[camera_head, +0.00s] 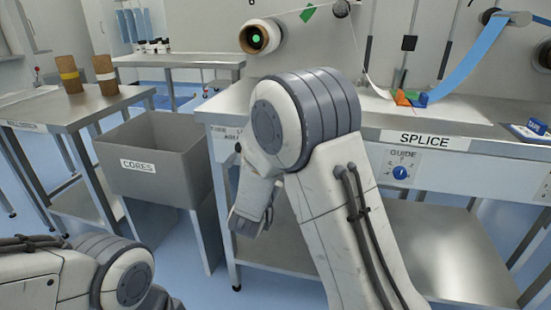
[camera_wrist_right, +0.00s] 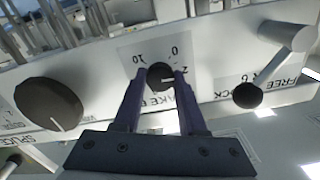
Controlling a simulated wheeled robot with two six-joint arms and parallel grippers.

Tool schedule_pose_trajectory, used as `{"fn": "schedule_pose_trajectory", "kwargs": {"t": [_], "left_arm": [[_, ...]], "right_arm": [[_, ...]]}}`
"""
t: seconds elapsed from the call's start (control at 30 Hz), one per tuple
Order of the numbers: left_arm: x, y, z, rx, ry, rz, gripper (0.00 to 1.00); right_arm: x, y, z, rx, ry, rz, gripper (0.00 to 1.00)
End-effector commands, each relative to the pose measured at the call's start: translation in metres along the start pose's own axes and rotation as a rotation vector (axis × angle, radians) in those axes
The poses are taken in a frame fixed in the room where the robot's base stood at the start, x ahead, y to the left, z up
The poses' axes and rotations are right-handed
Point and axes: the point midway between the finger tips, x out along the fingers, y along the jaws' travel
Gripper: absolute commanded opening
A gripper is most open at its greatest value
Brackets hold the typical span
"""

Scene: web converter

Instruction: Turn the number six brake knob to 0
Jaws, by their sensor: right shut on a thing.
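In the right wrist view, a small round black knob (camera_wrist_right: 160,77) sits on a pale label plate with a dial scale. A 0, a 10 and what looks like a 2 show around it, and a word ending in "AKE" is partly hidden by the fingers. The knob's white line points right in that view, near the 2 and away from the 0. My right gripper (camera_wrist_right: 161,84) is shut on this knob, one finger on each side. In the head view my right arm hides this knob and the gripper tips. My left gripper is out of view.
A larger black knob (camera_wrist_right: 49,104) stands left of the gripper, and a lever with a black ball end (camera_wrist_right: 248,95) stands right. In the head view, a grey CORES bin (camera_head: 155,185), a blue GUIDE knob (camera_head: 400,172) and the SPLICE table (camera_head: 500,150) surround my arm.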

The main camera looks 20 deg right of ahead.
Motion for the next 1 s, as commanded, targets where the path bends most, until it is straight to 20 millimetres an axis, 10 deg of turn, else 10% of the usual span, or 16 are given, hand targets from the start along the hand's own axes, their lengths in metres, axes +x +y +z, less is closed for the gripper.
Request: {"fn": "schedule_pose_trajectory", "kwargs": {"t": [1.0], "left_arm": [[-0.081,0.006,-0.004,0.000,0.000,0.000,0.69]], "right_arm": [[-0.001,-0.002,-0.001,-0.788,-0.002,-0.002,0.00]]}}
